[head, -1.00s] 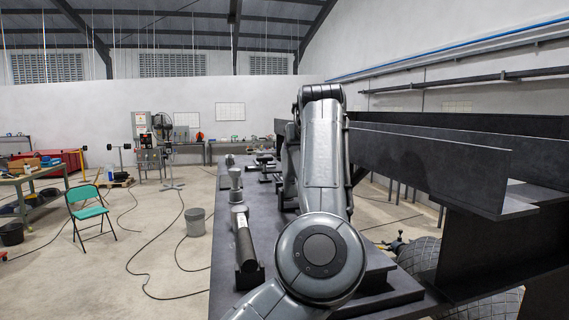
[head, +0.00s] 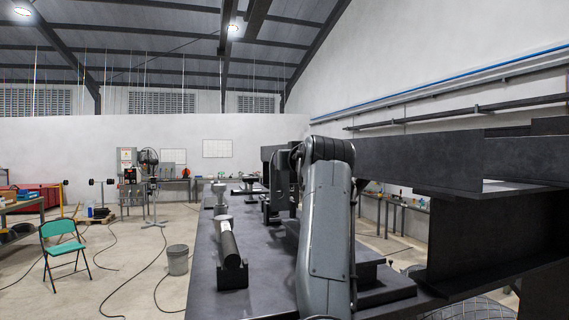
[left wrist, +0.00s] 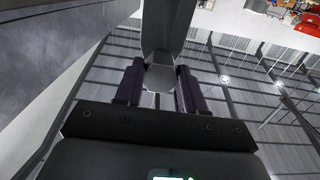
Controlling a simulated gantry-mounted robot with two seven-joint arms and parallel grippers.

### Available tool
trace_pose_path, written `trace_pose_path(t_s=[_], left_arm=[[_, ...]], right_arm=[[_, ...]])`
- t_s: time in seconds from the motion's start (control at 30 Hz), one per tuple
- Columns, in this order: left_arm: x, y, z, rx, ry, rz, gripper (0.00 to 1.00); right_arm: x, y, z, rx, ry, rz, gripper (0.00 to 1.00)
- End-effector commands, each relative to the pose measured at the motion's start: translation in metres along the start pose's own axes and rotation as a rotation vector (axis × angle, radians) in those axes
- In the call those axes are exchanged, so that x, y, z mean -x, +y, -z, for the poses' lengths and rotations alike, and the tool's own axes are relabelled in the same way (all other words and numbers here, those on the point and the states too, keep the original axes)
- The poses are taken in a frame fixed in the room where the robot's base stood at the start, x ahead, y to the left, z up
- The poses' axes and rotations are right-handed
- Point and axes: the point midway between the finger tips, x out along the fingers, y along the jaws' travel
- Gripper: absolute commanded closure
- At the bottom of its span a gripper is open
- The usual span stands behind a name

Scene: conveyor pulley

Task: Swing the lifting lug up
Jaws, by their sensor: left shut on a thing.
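My left gripper (left wrist: 158,82) shows in the left wrist view, its two dark fingers on either side of a grey metal piece. This piece, which looks like the lifting lug (left wrist: 168,28), runs from between the fingers up to the top edge. The gripper is shut on it. In the head view my left arm rises from the bottom centre and hides its gripper and the lug. My right gripper is in neither view.
Heavy dark beams (head: 430,162) stand close on the right. A bucket (head: 177,260) and a green chair (head: 62,245) are on the floor at left.

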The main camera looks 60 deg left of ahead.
Motion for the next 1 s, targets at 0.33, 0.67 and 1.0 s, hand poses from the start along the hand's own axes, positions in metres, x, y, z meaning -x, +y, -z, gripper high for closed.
trace_pose_path(t_s=[0.33, 0.67, 1.0], left_arm=[[-0.001, 0.0, -0.001, -0.001, -0.002, 0.0, 0.35], [0.003, 0.0, -0.001, 0.0, -0.001, 0.0, 0.35], [0.051, 0.001, -0.002, 0.001, 0.001, -0.001, 0.35]], right_arm=[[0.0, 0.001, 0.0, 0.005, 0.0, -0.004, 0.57], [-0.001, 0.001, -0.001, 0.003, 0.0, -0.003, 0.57], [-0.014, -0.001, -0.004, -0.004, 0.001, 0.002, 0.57]])
